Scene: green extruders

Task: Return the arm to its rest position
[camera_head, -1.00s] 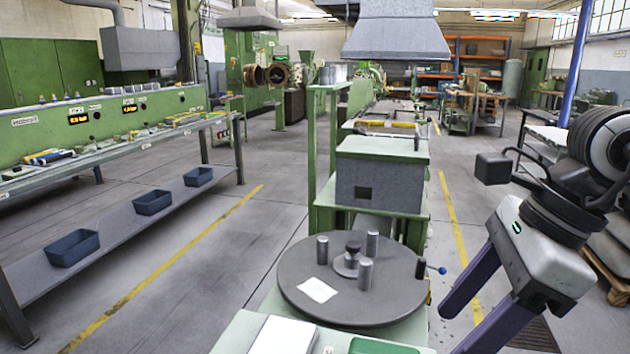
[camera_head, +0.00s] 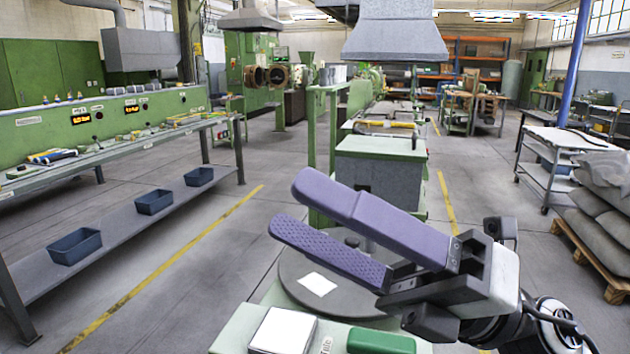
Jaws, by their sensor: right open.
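My right gripper (camera_head: 312,212) comes in from the lower right, with its two long purple fingers pointing up and left. The fingers are apart and nothing shows between them. They hang in front of the round grey turntable (camera_head: 300,267) and hide much of it, including most of its posts. A white square (camera_head: 317,284) lies on the turntable in plain view. My left gripper is not in view.
A green machine with a grey box (camera_head: 382,165) stands behind the turntable. A white block (camera_head: 283,331) and a green pad (camera_head: 381,341) lie at the front edge. A long bench with blue bins (camera_head: 153,202) runs along the left. Sacks on a pallet (camera_head: 600,250) are at the right. The left aisle is clear.

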